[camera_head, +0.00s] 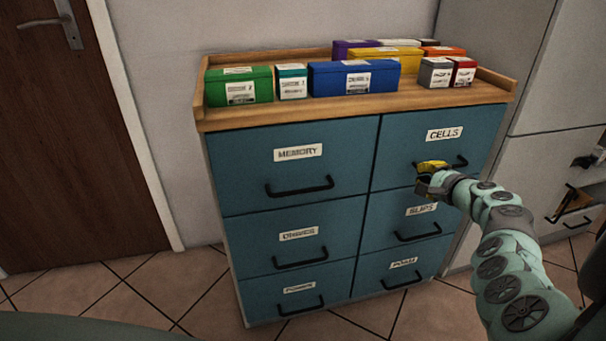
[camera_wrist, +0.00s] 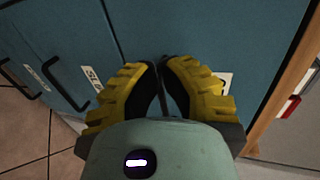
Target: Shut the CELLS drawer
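The CELLS drawer (camera_head: 400,140) is the top right drawer of a blue cabinet, with a white label and a dark bar handle (camera_head: 461,162). Its front looks level with the MEMORY drawer (camera_head: 240,180) beside it, and no open gap shows above it. My gripper (camera_head: 428,170), with yellow fingers, is at the left part of this handle, in front of the drawer. In the wrist view the fingertips (camera_wrist: 163,66) are close together against the blue front, around a thin dark bar that looks like the handle. The fingers partly hide a white label (camera_wrist: 225,82).
Lower drawers, all looking shut, have bar handles (camera_head: 418,234) that stick out. Several coloured boxes (camera_head: 352,78) stand on the wooden top (camera_head: 300,112). Grey cabinets (camera_head: 555,75) with dark handles stand at the right. The tiled floor (camera_head: 165,290) before the left side is clear.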

